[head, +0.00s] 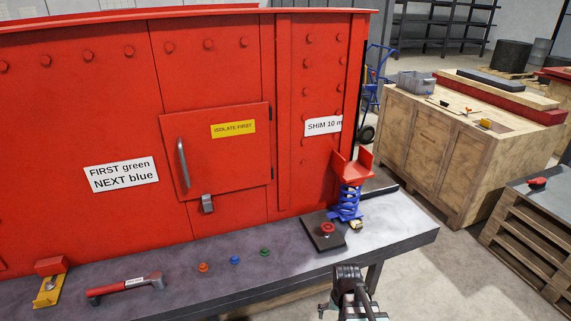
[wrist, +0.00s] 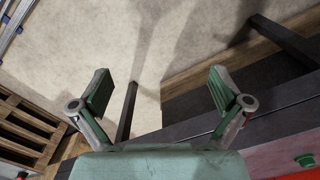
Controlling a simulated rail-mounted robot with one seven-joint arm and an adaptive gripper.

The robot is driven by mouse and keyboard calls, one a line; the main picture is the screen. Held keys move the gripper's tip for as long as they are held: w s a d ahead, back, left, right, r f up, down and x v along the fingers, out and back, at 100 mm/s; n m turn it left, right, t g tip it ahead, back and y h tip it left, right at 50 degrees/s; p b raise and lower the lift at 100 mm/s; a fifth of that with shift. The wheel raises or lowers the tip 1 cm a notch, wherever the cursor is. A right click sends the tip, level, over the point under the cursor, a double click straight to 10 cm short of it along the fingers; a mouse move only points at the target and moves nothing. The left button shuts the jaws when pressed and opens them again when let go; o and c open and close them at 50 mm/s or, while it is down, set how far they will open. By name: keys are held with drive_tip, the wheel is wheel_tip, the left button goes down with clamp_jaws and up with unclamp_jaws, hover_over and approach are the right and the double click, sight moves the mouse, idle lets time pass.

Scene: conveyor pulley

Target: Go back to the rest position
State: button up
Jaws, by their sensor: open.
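My gripper (head: 348,278) shows at the bottom centre of the head view, in front of the grey bench's front edge. In the wrist view my gripper (wrist: 165,88) has its two green-padded fingers wide apart, with nothing between them. Pale floor and a dark beam lie beyond the fingers.
A red housing (head: 90,110) stands behind. A wooden crate (head: 430,150) is at right.

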drive_tip(key=s+f+n+g+b, duration=0.1)
drive_tip(key=s+f+g+b, duration=0.1)
drive_tip(key=s+f, duration=1)
drive_tip(key=s+f+n+g+b, duration=0.1)
drive_tip(key=s+f+g+b, duration=0.2)
drive_tip(key=s+f, duration=0.9)
drive_tip(key=s+g, duration=0.1)
drive_tip(key=s, duration=0.7)
drive_tip(key=shift+g, duration=0.4)
